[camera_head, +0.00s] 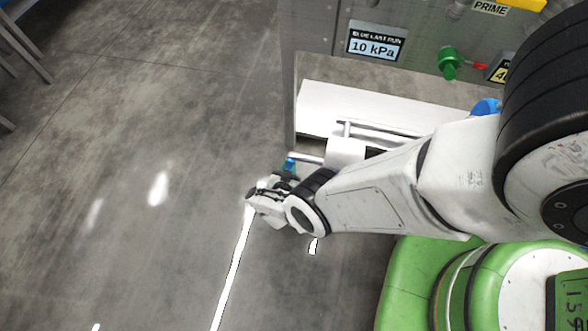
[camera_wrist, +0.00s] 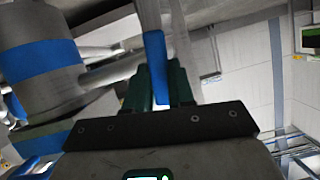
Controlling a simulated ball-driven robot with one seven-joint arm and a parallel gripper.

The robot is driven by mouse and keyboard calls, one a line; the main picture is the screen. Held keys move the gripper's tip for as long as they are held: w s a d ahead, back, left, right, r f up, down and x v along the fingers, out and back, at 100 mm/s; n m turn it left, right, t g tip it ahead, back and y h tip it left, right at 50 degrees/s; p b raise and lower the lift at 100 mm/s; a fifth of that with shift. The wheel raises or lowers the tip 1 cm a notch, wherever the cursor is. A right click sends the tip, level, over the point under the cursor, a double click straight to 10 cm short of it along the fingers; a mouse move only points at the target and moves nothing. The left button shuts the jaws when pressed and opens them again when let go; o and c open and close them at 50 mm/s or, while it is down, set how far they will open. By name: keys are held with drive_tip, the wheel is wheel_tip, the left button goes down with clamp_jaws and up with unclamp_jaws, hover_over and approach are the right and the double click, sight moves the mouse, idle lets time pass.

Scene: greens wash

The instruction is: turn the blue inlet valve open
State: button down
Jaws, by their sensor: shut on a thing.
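A blue valve lever (camera_wrist: 156,62) runs down between the two dark green fingers of my gripper (camera_wrist: 159,84) in the wrist view. The fingers are shut on it. In the head view a small bit of blue (camera_head: 290,163) shows at the end of a grey pipe, right by my gripper (camera_head: 284,178). My wrist hides most of the valve there. The lever's angle to the pipe is hard to tell.
A wide grey cylinder with a blue band (camera_wrist: 42,60) stands left of the lever. The panel above carries a sign reading 10 kPa (camera_head: 376,43) and a green valve (camera_head: 449,62) with a red lever. The floor at left (camera_head: 120,200) is clear.

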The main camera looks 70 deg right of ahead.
drive_tip(key=shift+w+d+r+n+g+b, duration=0.1)
drive_tip(key=shift+w+n+g+b, duration=0.35)
drive_tip(key=shift+w, duration=0.3)
drive_tip(key=c, duration=1.1)
unclamp_jaws()
drive_tip(key=shift+o, duration=0.7)
drive_tip(key=shift+d, duration=0.15)
drive_tip(key=p+v, duration=0.5)
drive_tip(key=v, duration=0.6)
